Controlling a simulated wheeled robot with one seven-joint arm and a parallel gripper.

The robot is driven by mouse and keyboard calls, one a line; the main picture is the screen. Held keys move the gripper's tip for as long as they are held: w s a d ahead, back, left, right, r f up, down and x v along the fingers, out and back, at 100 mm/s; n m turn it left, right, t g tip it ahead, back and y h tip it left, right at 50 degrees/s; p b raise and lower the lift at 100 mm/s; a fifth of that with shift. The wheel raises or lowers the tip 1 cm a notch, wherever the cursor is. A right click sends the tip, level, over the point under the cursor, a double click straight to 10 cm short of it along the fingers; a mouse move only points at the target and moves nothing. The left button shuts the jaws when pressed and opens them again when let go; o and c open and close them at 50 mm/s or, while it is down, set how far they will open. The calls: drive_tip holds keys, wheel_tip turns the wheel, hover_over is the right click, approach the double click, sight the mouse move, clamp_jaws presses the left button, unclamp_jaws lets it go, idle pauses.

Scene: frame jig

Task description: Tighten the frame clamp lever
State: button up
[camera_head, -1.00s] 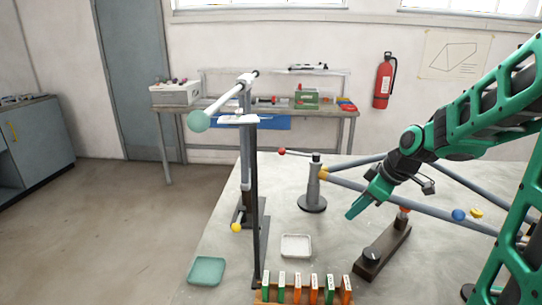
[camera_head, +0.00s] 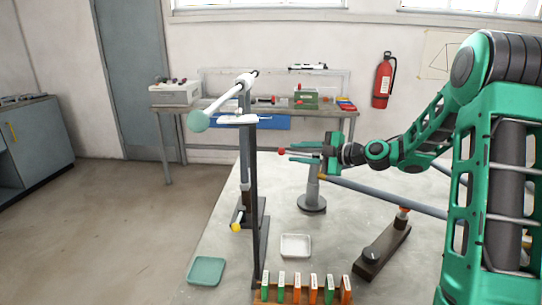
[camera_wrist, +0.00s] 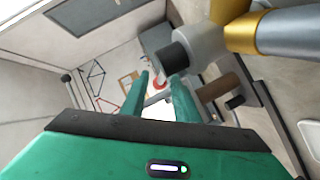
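The frame clamp is a grey post (camera_head: 313,192) on a round dark base on the table. Its lever ends in a red ball (camera_head: 281,151) that sticks out to the left of the post top. My gripper (camera_head: 293,153) points left at the height of the post top, its fingertips close to the red ball. In the wrist view the two green fingers (camera_wrist: 160,82) stand apart with a gap between them. A red patch shows between the tips; I cannot tell if it is the ball. The palm and fingers hide the post top and most of the lever in the head view.
A grey frame tube (camera_head: 390,195) runs right from the post; its gold collar (camera_wrist: 240,32) is close in the wrist view. A tall dark stand (camera_head: 255,200) is to the left. A white tray (camera_head: 296,254), a green tray (camera_head: 206,284) and a dark block (camera_head: 368,268) lie in front.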

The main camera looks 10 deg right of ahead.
drive_tip(key=x, duration=0.7)
drive_tip(key=shift+w+a, duration=0.2)
drive_tip(key=shift+a, duration=0.05)
drive_tip(key=shift+f, duration=0.1)
